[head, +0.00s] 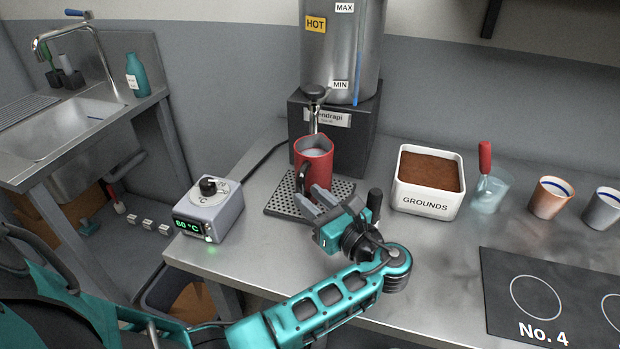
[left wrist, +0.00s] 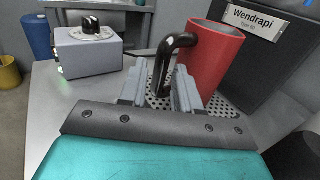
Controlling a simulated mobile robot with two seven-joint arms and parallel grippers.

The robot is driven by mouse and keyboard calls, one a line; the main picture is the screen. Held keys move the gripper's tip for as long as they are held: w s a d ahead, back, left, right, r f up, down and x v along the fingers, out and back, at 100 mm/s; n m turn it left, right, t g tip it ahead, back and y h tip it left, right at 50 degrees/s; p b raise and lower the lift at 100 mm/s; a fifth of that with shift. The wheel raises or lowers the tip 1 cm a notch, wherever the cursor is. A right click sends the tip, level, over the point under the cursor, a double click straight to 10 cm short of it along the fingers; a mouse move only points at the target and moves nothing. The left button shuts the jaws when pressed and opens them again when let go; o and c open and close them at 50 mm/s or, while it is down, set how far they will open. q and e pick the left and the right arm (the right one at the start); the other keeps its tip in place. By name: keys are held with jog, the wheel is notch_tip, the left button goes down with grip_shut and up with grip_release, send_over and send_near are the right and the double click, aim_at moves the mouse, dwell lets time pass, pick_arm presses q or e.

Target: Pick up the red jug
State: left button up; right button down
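The red jug (head: 318,163) stands upright on the perforated drip tray (head: 282,205), under the spout of the steel urn. Its black handle (head: 301,178) points toward me; in the left wrist view the jug (left wrist: 212,58) is just beyond the fingers. Something pale shows inside the jug. My left gripper (head: 314,202) is low in front of the jug on the handle side. In the left wrist view its fingers (left wrist: 160,92) are apart, with the lower handle (left wrist: 164,72) between them and room beside it. My right gripper is out of view.
The steel urn (head: 345,40) on its dark base stands behind the jug. A temperature control box (head: 215,208) is at left. A white grounds container (head: 426,205), a glass with a red-handled tool (head: 487,195) and cups are at right.

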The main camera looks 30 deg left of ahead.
aim_at(304, 191)
pick_arm(q)
jog(key=x, duration=0.6)
jog(key=shift+w+a+f+b, duration=0.2)
jog(key=shift+b, duration=0.1)
jog(key=shift+c, duration=0.2)
grip_shut()
jog(key=shift+d, duration=0.1)
dwell(0.8)
jog(key=shift+r, duration=0.1)
